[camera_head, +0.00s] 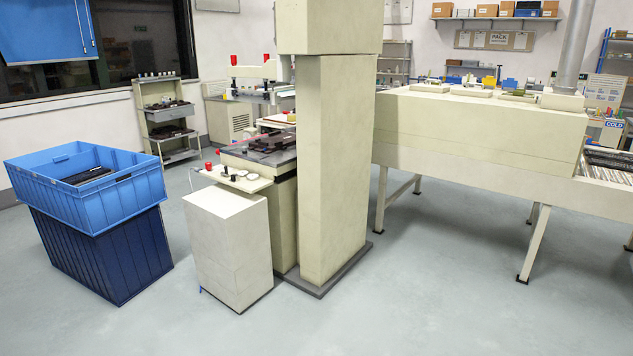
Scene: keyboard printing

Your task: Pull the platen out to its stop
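The printing machine (336,170) stands in the middle as a tall cream column on a dark base plate. Behind the column's left side is a grey bed (237,159), which looks like the platen, with dark pieces (272,143) on it. The column hides its right part, and I cannot tell how far out it is. A cream control shelf (254,185) with a red button, a black knob and round dials is in front of the bed. Neither of my grippers is in view.
A light blue crate (140,187) sits on a dark blue crate (92,262) at left. A cream cabinet (232,250) stands before the machine. A long conveyor unit (480,135) fills the right. A shelf rack (168,118) stands behind. The front floor is clear.

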